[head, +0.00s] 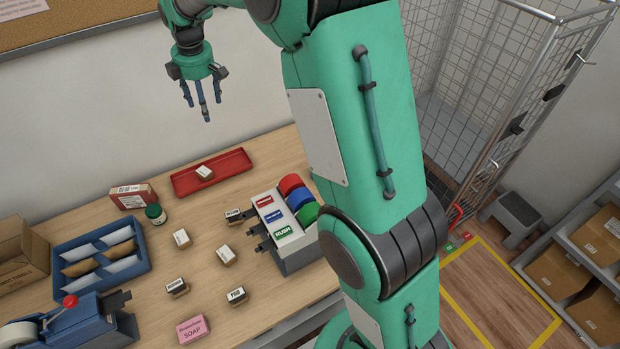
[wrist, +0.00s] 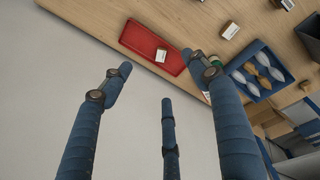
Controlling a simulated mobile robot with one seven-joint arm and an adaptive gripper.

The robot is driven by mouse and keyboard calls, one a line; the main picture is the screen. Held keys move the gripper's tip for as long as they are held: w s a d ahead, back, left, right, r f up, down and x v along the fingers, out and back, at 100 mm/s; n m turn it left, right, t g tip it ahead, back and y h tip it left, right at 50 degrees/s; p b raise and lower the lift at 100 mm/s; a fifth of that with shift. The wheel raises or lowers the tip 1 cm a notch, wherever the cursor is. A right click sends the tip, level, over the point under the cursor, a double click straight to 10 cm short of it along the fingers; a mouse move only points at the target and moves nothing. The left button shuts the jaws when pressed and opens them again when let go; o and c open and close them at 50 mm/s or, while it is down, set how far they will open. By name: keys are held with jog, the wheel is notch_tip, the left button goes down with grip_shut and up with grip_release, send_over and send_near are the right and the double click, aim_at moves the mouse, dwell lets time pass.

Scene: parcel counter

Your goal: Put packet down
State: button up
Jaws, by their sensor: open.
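A small packet with a white label (head: 204,172) lies in the red tray (head: 240,157) at the back of the counter. In the wrist view the packet (wrist: 161,55) sits toward the right part of the red tray (wrist: 133,36). My three-fingered gripper (head: 202,108) is open and empty, high above and behind the tray. In the wrist view its fingers (wrist: 160,80) are spread wide with nothing between them. Similar small labelled blocks stand on the counter, so I cannot tell for certain which one is the packet.
A blue divided box (head: 146,262) with envelopes, a red-and-white carton (head: 130,197), a green-lidded jar (head: 155,214) and a tape dispenser (head: 80,322) stand left. A pink soap box (head: 193,329) is in front. A stand with coloured rolls (head: 290,230) is right.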

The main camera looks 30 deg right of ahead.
jog(key=s+d+r+m+t, duration=0.15)
jog(key=s+r, duration=0.25)
jog(key=s, duration=0.4)
jog(key=s+d+r+m, duration=0.2)
jog(key=s+r+m, duration=0.15)
jog(key=s, duration=0.35)
jog(key=s+d+r+m, duration=0.2)
jog(key=s+r, duration=0.3)
jog(key=s, duration=0.3)
jog(key=s+d+f+m+t, duration=0.1)
jog(key=s+m, duration=0.3)
jog(key=s, duration=0.8)
jog(key=s+d+f+m+t, duration=0.1)
jog(key=s+m, duration=0.3)
jog(key=s, duration=0.8)
jog(key=shift+s+d+f, duration=0.15)
jog(key=shift+d+f, duration=0.1)
jog(key=shift+f, duration=0.45)
jog(key=shift+f, duration=0.1)
notch_tip(320, 180, down, 12)
jog(key=b, duration=1.2)
dwell(0.8)
